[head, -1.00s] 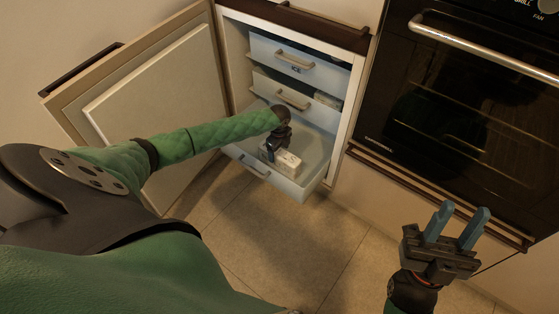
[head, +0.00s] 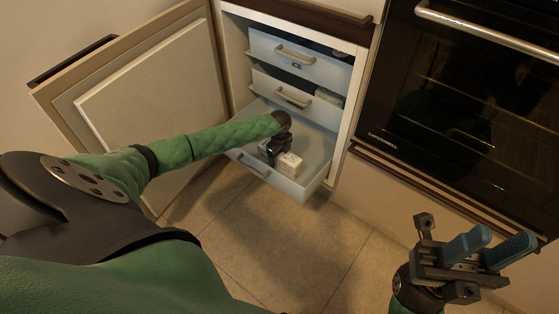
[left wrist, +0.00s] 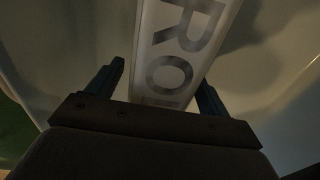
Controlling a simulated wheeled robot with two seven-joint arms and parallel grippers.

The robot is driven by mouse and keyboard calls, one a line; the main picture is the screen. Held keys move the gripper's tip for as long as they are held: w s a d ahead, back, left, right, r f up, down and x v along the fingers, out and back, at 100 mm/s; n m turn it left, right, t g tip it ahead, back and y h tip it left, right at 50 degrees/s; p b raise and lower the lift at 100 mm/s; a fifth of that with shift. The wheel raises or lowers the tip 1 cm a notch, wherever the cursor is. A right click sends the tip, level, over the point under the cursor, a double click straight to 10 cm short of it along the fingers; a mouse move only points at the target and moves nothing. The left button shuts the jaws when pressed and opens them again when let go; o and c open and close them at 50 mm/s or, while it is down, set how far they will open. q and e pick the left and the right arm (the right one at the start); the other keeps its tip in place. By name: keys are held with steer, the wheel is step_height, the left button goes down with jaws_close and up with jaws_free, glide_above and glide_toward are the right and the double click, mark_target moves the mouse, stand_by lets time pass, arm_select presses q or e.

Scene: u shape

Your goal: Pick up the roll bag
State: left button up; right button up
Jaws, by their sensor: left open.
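The roll bag (head: 289,163) is a small whitish packet in the open bottom drawer (head: 316,184) in the head view. In the left wrist view the bag (left wrist: 178,45) shows large grey letters reading "RO" and part of another. My left gripper (head: 268,152) is down inside that drawer, at the left of the bag. In the left wrist view its fingers (left wrist: 160,88) are open, one on each side of the bag's near end. Whether they touch it I cannot tell. My right gripper (head: 482,249) is open and empty, in front of the oven.
A cabinet door (head: 150,110) stands open at the left. Two upper drawers, one marked ICE (head: 298,62), sit above the open drawer. The oven (head: 455,110) with its handle is at the right. The tiled floor (head: 290,255) below is clear.

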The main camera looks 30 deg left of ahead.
arm_select(q)
steer(key=c, duration=1.2)
steer(key=shift+c, duration=0.3)
steer(key=shift+r, duration=0.15)
